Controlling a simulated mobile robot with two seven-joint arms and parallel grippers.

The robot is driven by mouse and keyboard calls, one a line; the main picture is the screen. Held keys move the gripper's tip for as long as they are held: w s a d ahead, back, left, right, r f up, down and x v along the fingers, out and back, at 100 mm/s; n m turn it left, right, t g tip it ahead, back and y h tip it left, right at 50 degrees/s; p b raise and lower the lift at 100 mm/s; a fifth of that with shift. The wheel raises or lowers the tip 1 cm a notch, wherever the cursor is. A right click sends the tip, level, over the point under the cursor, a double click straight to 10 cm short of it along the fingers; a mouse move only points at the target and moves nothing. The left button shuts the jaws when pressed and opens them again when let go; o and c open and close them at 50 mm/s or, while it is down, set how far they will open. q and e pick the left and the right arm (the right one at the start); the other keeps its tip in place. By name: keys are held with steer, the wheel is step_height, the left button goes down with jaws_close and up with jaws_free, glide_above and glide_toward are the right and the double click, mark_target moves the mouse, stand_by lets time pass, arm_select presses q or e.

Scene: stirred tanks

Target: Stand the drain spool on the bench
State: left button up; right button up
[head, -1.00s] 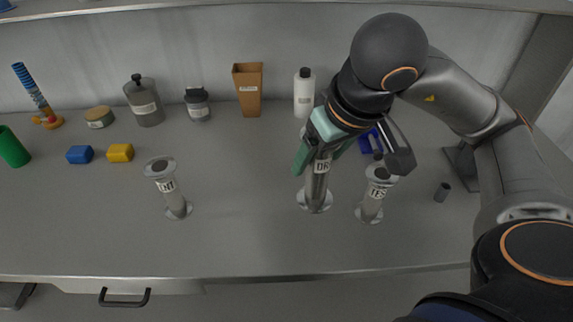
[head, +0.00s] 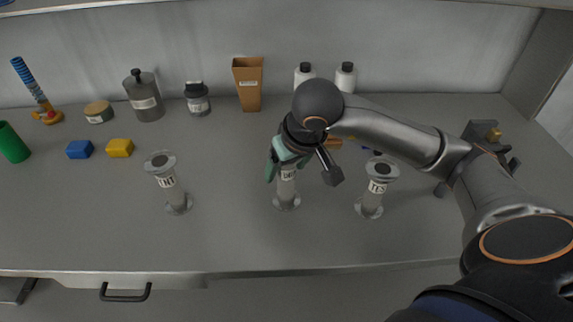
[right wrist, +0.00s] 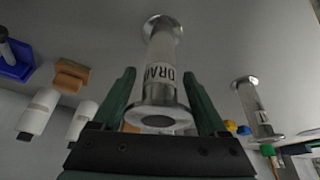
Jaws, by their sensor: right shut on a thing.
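The drain spool (head: 287,186), a grey flanged tube with a DRAIN label, is upright in the head view. My right gripper (head: 285,160) is shut on its upper part from above, and the fingers hide its top. In the right wrist view the spool (right wrist: 161,62) lies between the two green fingers (right wrist: 160,90), with one flange near the palm and the other at the far end. I cannot tell whether its lower flange touches the bench (head: 235,225). My left gripper is not in view.
A similar spool (head: 168,184) stands to the left and another (head: 374,190) to the right, both apart from the drain spool. Bottles, a brown funnel-shaped bin (head: 248,85) and a yellow block (head: 119,148) are farther back. The bench front between the left spool and the drain spool is clear.

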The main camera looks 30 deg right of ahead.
steer(key=shift+f+b, duration=0.2)
steer(key=shift+b, duration=0.1)
steer(key=o, duration=1.5)
steer(key=shift+r+p, duration=0.2)
steer(key=shift+p, duration=0.1)
steer(key=p+v, duration=0.1)
steer(key=v, duration=1.1)
